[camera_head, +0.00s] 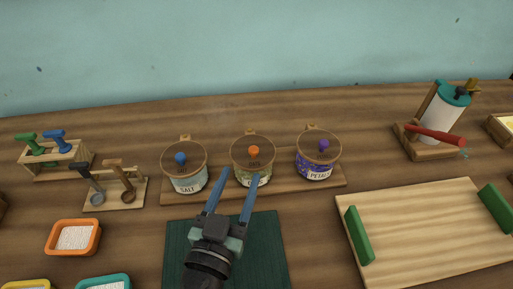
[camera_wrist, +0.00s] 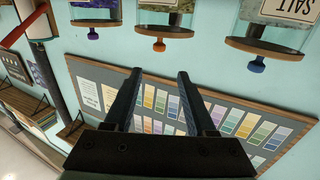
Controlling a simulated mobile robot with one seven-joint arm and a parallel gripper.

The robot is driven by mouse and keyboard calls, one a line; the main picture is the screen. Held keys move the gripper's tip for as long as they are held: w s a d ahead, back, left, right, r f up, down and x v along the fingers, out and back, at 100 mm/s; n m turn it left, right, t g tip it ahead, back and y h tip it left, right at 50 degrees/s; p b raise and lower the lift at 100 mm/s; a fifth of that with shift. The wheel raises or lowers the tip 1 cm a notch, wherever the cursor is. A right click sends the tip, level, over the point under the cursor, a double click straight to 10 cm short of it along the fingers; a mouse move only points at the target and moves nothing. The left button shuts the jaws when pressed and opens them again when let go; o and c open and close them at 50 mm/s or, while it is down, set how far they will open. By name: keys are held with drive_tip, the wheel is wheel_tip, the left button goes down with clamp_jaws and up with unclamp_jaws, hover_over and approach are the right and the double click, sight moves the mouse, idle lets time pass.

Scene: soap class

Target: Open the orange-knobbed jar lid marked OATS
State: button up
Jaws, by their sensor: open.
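The OATS jar (camera_head: 238,173) stands in the middle of three jars. Its round brown lid (camera_head: 240,149) is closed and has an orange knob (camera_head: 253,151). The label is partly covered by my right finger. My gripper (camera_head: 237,177) is open and empty, with its two blue fingers just in front of the jar, apart from the knob. In the wrist view, which looks upside down, the orange knob (camera_wrist: 159,46) hangs a little beyond the open fingertips, above and between them.
The SALT jar (camera_head: 187,183) with a blue knob is at left, and the PETAL-labelled jar (camera_head: 315,170) with a purple knob at right. All stand on a wooden board (camera_head: 212,192). A green mat (camera_head: 263,245) lies in front. A wooden tray (camera_head: 420,225) is at right.

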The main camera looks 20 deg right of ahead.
sight(258, 146)
drive_tip(key=x, duration=0.4)
drive_tip(key=p+x, duration=0.1)
drive_tip(key=x, duration=0.3)
drive_tip(key=f+p+x, duration=0.1)
drive_tip(key=x, duration=0.3)
drive_tip(key=shift+w+d+f, duration=0.1)
drive_tip(key=shift+w+d, duration=0.1)
drive_tip(key=shift+d, duration=0.2)
drive_tip(key=shift+c, duration=0.2)
clamp_jaws()
idle(0.7)
